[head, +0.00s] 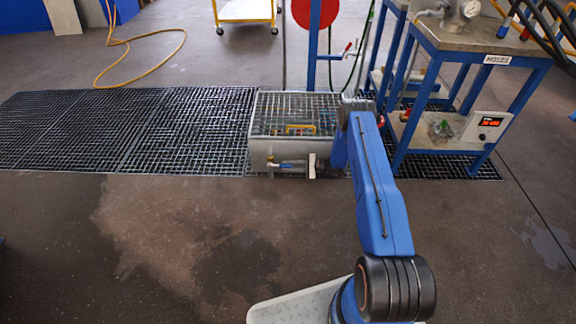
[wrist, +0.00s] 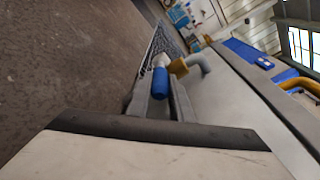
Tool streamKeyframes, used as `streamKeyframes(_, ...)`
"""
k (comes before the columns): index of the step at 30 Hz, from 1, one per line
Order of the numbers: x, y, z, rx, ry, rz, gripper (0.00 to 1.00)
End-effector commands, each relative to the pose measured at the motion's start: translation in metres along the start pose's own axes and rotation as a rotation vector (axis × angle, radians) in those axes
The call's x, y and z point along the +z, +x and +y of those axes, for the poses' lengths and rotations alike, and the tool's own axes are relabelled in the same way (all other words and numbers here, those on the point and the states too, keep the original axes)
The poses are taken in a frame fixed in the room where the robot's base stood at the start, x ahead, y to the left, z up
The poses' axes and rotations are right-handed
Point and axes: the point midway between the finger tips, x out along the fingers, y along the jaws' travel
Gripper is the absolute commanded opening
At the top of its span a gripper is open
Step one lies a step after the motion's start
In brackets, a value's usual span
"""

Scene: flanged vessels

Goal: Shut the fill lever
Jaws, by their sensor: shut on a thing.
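The fill lever has a blue grip (wrist: 160,84) on a brass-coloured valve body (wrist: 178,67). A grey bent pipe (wrist: 203,62) joins the valve to the tank wall. In the wrist view the blue grip sits between the two grey fingers of my gripper (wrist: 158,98), which is shut on it. In the head view the grey tank (head: 258,152) stands on the floor grating, and the valve (head: 274,165) sticks out low on its front face. My gripper (head: 312,166) is there, just right of the valve. The lever is small and hard to make out in that view.
A mesh cover and a yellow handle (head: 300,128) are on top of the tank. A blue-legged bench (head: 480,40) stands close on the right, with a box with a red display (head: 486,126) on its lower shelf. The floor in front of the tank is clear.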

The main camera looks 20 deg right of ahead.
Motion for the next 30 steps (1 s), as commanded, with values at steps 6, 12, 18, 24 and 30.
streamKeyframes(6, -0.0028, -0.0003, 0.003, -0.024, 0.004, -0.024, 0.0)
streamKeyframes(12, -0.0031, -0.0002, 0.0038, -0.028, 0.006, -0.028, 0.0)
streamKeyframes(18, -0.0032, -0.0001, 0.0042, -0.028, 0.007, -0.027, 0.0)
streamKeyframes(24, -0.0031, 0.0002, 0.0039, -0.027, 0.006, -0.027, 0.38)
streamKeyframes(30, -0.003, -0.0001, 0.0034, -0.027, 0.005, -0.028, 0.38)
